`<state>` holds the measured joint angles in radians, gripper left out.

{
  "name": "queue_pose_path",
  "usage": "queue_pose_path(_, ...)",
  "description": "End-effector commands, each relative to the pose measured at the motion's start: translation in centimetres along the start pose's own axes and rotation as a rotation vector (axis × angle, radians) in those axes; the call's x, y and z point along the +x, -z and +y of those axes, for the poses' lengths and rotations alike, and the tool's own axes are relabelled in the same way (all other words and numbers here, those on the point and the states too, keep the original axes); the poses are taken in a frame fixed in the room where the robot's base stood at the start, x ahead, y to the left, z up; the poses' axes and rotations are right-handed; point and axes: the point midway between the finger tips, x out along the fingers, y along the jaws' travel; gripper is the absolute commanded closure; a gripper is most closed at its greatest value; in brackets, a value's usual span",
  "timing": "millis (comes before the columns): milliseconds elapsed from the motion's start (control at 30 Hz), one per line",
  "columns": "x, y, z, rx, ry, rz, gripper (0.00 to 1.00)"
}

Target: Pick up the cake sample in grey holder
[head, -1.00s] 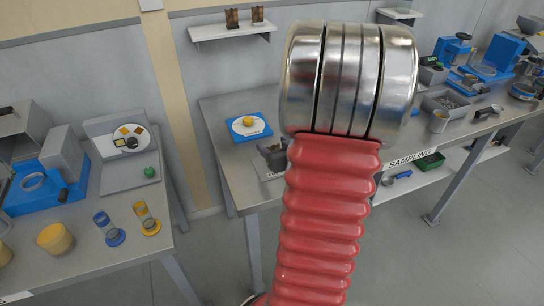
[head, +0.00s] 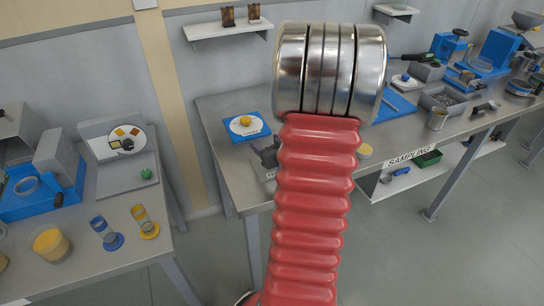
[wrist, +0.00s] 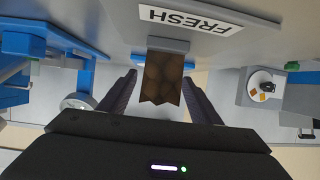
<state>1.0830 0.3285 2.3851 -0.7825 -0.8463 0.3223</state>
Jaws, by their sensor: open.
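In the wrist view, a dark brown cake sample (wrist: 161,82) with a notched end is set in a grey holder (wrist: 168,45). The sample shows between the two dark fingers of my gripper (wrist: 160,98). The fingers are apart, one on each side of the sample, with visible gaps. I cannot tell how deep it sits between them.
A white FRESH label (wrist: 190,20) lies beside the holder. In the head view, two brown pieces stand on a wall shelf (head: 215,33). A blue plate stand (head: 236,136) is on the right bench. The left bench holds a grey tray (head: 113,180) and small jars.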

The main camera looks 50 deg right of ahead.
Motion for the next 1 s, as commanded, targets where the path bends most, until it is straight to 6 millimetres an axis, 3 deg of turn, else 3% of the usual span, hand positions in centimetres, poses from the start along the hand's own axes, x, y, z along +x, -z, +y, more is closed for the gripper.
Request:
queue_pose_path(67,-0.02,-0.01,0.04,0.0,-0.001,0.0,0.42)
queue_pose_path(700,-0.06,-0.03,0.15,0.001,-0.003,0.0,0.87)
queue_pose_path(1000,-0.13,0.12,0.2,0.001,-0.003,0.0,0.87)
